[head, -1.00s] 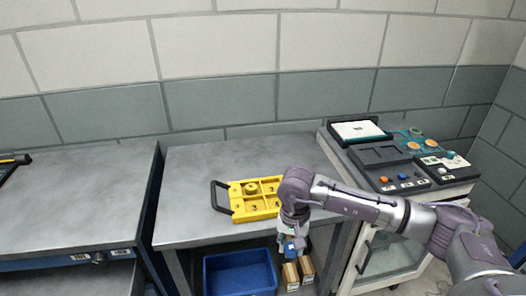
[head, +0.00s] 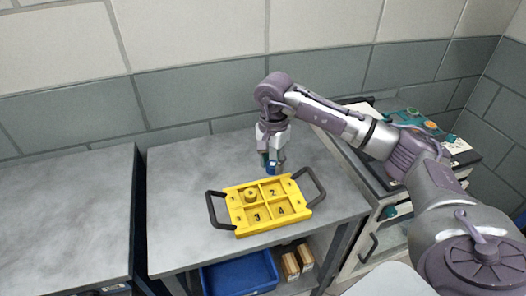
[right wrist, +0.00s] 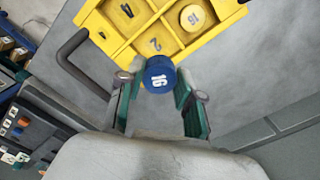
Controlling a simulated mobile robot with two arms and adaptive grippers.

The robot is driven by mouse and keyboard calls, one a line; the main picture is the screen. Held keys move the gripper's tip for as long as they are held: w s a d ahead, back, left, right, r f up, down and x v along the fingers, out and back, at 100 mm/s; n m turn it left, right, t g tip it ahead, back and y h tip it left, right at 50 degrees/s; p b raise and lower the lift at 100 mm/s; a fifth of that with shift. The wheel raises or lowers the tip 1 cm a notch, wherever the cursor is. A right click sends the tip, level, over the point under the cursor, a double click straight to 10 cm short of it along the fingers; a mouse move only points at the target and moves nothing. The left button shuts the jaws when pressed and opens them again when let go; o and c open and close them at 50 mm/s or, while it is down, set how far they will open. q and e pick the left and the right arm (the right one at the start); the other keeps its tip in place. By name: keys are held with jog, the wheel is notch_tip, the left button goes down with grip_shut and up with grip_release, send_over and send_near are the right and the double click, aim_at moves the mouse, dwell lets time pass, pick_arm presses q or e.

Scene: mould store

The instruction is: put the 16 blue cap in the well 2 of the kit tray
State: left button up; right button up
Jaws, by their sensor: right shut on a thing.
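The blue cap marked 16 (right wrist: 159,76) is held between the fingers of my right gripper (right wrist: 157,88). In the head view my right gripper (head: 271,164) hangs just behind the far edge of the yellow kit tray, with the blue cap (head: 271,168) at its tips. The yellow kit tray (head: 240,221) has two dark handles and numbered wells. Well 2 (head: 273,191) is at the back right and looks empty; it also shows in the right wrist view (right wrist: 156,43), just beyond the cap. A yellow round piece (head: 251,194) sits in the back left well. My left gripper is out of view.
The grey table (head: 180,215) is clear around the tray. Below it are a blue bin (head: 240,273) and small cardboard boxes (head: 291,264). To the right, a cabinet holds a panel with coloured caps (head: 430,125), partly behind my right arm. A wall stands behind.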

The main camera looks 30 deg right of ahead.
aim_at(273, 173)
jog(key=shift+s+f+b, duration=0.45)
jog(key=shift+s, duration=0.15)
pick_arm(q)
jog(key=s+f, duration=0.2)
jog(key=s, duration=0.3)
pick_arm(e)
jog(key=shift+f, duration=0.35)
jog(key=shift+w+f+b, duration=0.15)
jog(key=shift+f+b, duration=0.65)
jog(key=shift+f, duration=0.4)
jog(key=p, duration=0.6)
jog(key=shift+a+r, duration=0.15)
jog(key=shift+r, duration=0.25)
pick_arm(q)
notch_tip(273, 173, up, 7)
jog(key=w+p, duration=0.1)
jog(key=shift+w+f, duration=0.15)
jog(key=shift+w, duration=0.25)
pick_arm(e)
jog(key=shift+f, duration=0.35)
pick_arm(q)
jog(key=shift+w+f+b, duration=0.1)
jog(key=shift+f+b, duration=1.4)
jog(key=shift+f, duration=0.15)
pick_arm(e)
jog(key=shift+f, duration=1.65)
